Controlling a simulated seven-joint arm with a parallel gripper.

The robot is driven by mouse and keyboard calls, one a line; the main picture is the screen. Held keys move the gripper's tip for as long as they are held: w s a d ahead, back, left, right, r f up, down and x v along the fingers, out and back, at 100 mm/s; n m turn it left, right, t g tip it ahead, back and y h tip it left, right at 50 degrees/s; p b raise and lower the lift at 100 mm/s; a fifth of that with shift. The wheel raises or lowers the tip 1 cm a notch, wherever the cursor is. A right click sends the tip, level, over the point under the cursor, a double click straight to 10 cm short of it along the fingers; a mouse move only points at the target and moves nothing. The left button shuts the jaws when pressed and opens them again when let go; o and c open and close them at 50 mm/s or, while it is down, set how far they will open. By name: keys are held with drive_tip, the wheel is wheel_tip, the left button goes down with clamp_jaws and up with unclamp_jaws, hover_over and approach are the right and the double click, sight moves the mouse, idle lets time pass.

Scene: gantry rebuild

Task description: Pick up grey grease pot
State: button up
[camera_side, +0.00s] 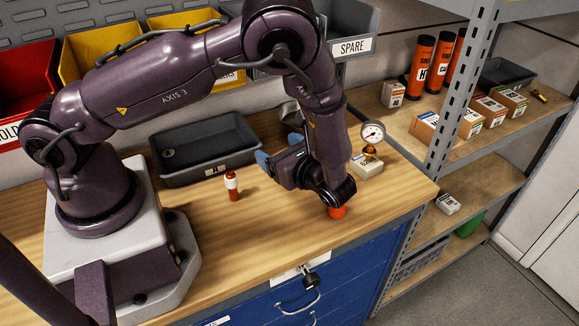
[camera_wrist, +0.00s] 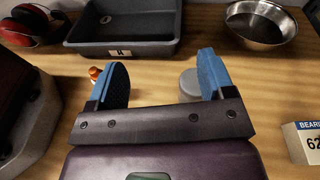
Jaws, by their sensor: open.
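The grey grease pot (camera_wrist: 189,83) shows in the wrist view as a small grey round pot on the wooden bench. It appears between the two blue fingers of my gripper (camera_wrist: 163,78), close beside the right finger, which may cover part of it. I cannot tell its exact distance from the fingers. My gripper is open with nothing held. In the side view my gripper (camera_side: 279,150) is low over the bench, its blue fingers pointing left. I cannot make out the grey pot there; my gripper and wrist may hide it.
A dark tray (camera_side: 205,172) and metal bowl (camera_wrist: 262,41) stand beyond the fingers. An orange-white bottle (camera_side: 232,186) stands left of my gripper. A bearing box (camera_side: 367,167), brass gauge (camera_side: 372,133) and orange object (camera_side: 337,213) are near my wrist. The bench front is mostly clear.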

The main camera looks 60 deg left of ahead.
drive_tip(key=w+r+m+t+y, duration=0.2)
drive_tip(key=w+m+t, duration=0.1)
drive_tip(key=w, duration=0.1)
wheel_tip(320, 180, down, 8)
drive_tip(key=shift+s+a+r, duration=0.15)
drive_tip(key=shift+r, duration=0.1)
drive_tip(key=shift+a+r, duration=0.2)
drive_tip(key=shift+a, duration=1.3)
drive_tip(key=shift+c, duration=0.3)
drive_tip(key=c, duration=1)
